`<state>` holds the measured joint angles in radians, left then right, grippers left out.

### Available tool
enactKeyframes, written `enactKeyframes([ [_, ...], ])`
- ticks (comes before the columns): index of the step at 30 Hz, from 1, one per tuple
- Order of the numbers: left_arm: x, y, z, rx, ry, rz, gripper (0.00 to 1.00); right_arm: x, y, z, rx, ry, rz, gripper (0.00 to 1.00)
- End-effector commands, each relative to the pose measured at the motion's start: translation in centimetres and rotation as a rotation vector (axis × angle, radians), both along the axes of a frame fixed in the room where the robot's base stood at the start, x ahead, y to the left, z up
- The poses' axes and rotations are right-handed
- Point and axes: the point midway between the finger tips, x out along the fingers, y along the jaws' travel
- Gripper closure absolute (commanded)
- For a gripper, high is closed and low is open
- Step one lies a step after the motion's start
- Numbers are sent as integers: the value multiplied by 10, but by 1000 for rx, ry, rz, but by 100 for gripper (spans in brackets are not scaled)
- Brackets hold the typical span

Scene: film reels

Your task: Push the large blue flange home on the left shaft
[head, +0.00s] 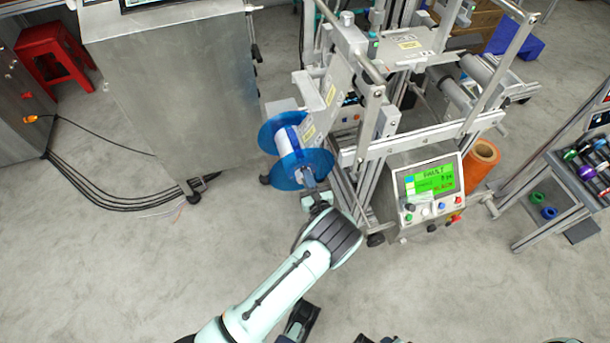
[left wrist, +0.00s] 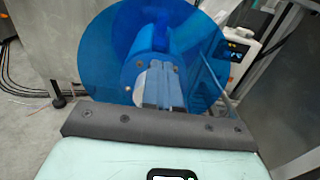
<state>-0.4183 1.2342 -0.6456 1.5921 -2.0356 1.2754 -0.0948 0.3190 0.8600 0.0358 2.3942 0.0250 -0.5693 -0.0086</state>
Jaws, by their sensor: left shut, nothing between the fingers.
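The large blue flange (head: 320,161) is a translucent disc on the near end of the left shaft, at the machine's left side in the head view. A white roll (head: 287,142) lies behind it, with another blue disc (head: 268,134) at the far end. My left gripper (head: 309,183) is shut and empty, its fingertips at the flange's hub. In the left wrist view the flange (left wrist: 103,62) fills the upper middle, and the closed fingers overlap its blue hub (left wrist: 148,65). I cannot tell whether they touch it. The shaft itself is mostly hidden. My right gripper is not in view.
A control box with a green screen (head: 430,180) stands right of the flange, below the machine's metal frame. An orange roll (head: 482,160) is behind it. A rack with coloured reels (head: 590,160) is at far right. Open floor lies left and in front.

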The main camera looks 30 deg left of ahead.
Motion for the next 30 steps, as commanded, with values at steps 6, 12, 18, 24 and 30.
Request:
enactKeyframes([
  [6,0,0,0,0,0,0,100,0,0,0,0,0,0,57],
  [12,0,0,0,0,0,0,100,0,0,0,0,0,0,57],
  [18,3,4,0,0,0,0,100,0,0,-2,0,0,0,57],
  [24,5,6,0,-1,1,0,100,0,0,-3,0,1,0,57],
  [30,0,0,1,-1,1,-1,100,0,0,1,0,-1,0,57],
])
